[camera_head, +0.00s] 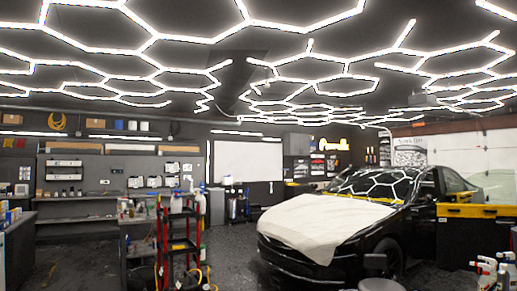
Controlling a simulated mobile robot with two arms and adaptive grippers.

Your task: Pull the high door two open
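I cannot tell any door as the high door two in the head view. A black car (418,222) stands at the right with a white cover (318,222) over its hood. A dark panel with a yellow strip (478,210) is beside the car at the right edge; I cannot tell whether it is a car door. A pale sectional garage door (470,152) is behind the car at the right. Neither of my grippers can be made out.
A red and black cart (180,245) with bottles stands left of centre. Workbenches and shelves (75,200) line the left and back walls. White bottles (487,272) stand at the lower right. Dark floor (232,255) is clear between the cart and the car.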

